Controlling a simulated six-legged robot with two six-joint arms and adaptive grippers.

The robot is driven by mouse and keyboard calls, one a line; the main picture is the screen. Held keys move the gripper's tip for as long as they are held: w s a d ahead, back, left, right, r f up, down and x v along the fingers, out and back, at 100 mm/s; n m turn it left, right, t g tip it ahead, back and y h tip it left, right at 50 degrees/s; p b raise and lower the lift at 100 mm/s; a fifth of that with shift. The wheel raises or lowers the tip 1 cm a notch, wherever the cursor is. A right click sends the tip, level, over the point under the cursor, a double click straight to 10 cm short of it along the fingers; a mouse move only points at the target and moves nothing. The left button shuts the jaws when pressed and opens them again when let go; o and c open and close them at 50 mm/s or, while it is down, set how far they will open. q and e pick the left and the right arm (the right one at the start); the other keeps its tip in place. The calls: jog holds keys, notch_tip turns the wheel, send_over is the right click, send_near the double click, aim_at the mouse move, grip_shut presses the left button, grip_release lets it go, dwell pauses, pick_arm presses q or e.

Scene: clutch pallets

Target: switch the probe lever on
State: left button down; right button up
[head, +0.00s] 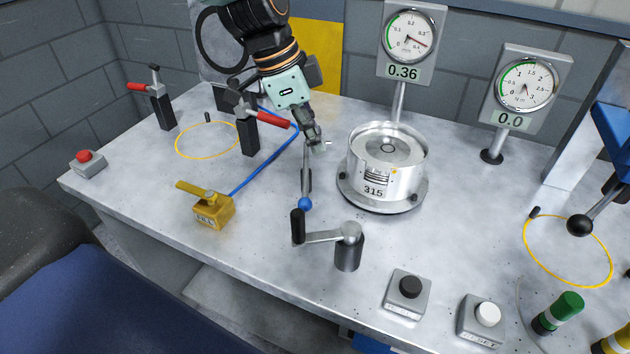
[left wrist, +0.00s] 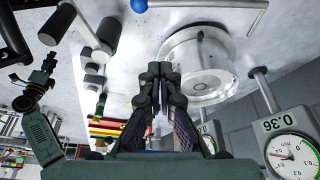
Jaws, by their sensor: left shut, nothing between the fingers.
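A slim grey lever with a blue ball (head: 305,204) stands left of the round metal chamber (head: 385,168); I take it for the probe lever. No label shows on it. Its ball also shows at the top edge of the left wrist view (left wrist: 138,4). My left gripper (head: 317,146) is shut and empty. In the head view its tips overlap the lever's far end; I cannot tell whether they touch. In the left wrist view the closed fingers (left wrist: 157,80) point at the bench beside the chamber. Part of my right arm (left wrist: 42,135) shows at left there; its jaws are unclear.
A crank (head: 348,250) with a black handle stands just in front of the lever. Two red-handled levers (head: 268,119) (head: 140,87) and a yellow block (head: 213,209) with a blue hose are to the left. Gauges (head: 410,38) (head: 526,83) stand behind. Push buttons (head: 410,287) sit in front.

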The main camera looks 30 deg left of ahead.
pick_arm(q)
jog(key=x, duration=0.5)
jog(key=b+x, duration=0.1)
jog(key=x, duration=0.4)
jog(key=shift+s+a+b, duration=0.2)
jog(key=shift+a+b, duration=0.05)
jog(key=shift+b, duration=0.05)
jog(key=shift+s+a+f+p, duration=0.1)
jog(key=shift+s+a+p, duration=0.25)
jog(key=shift+a, duration=0.15)
jog(key=shift+s+a+p, duration=0.25)
jog(key=shift+a+p, duration=0.05)
jog(key=shift+a, duration=0.2)
jog(key=shift+s+a+f, duration=0.2)
jog(key=shift+s+a, duration=0.05)
jog(key=shift+a, duration=0.25)
